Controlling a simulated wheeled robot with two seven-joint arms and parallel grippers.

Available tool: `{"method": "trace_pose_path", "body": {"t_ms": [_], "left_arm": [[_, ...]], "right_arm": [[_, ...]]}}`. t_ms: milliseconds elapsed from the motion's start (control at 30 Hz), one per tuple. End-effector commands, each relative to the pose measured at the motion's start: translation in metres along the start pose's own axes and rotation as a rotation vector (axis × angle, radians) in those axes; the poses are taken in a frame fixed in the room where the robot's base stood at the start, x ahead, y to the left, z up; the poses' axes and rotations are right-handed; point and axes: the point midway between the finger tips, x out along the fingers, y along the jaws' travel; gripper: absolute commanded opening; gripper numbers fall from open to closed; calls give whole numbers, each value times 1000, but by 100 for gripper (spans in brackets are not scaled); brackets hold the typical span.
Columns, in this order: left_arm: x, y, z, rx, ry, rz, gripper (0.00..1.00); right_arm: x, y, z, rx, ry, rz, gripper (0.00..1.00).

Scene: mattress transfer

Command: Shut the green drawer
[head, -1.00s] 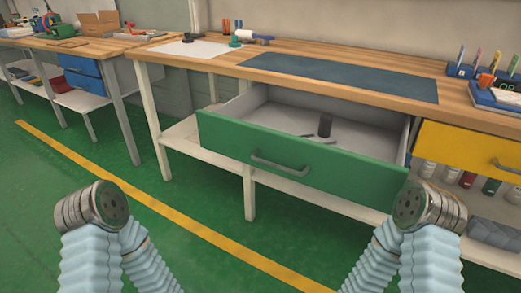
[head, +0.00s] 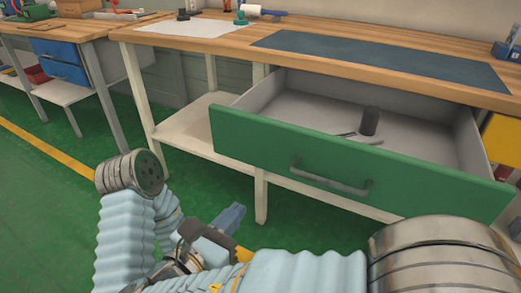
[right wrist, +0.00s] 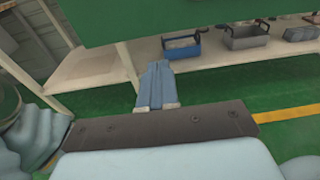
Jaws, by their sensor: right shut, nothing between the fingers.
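The green drawer (head: 350,168) is pulled open under the workbench, its front standing out from the bench. Its grey bar handle (head: 330,177) is free, with no gripper on it. A dark cylinder (head: 369,121) and some small flat things lie inside the drawer. My right gripper (head: 233,214) is shut and empty, in front of the drawer and lower left of the handle. In the right wrist view its blue fingers (right wrist: 157,80) are together, and the drawer front (right wrist: 190,20) fills the top, apart from them. My left gripper is out of view; only my left arm shows.
The wooden bench top (head: 225,40) carries a dark mat (head: 375,58) and a white sheet (head: 178,38). White legs and a lower shelf (head: 185,132) stand below; the right wrist view shows a blue bin (right wrist: 182,45) there. A second bench with blue drawers (head: 58,60) stands left.

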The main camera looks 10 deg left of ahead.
Motion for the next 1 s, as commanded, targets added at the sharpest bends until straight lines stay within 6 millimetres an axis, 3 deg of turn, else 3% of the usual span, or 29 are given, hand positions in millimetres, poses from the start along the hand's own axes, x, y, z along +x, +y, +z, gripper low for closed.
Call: {"method": "trace_pose_path", "body": {"t_ms": [33,100,233,700,1000], "left_arm": [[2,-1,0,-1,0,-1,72],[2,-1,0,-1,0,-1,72],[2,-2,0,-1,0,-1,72],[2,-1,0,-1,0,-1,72],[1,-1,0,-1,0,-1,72]], "right_arm": [[-15,2,14,6,-58,22,0],[-26,3,29,11,-112,33,0],[-22,3,36,12,-136,35,0],[70,5,47,11,-131,32,0],[105,7,52,12,-131,34,0]]}}
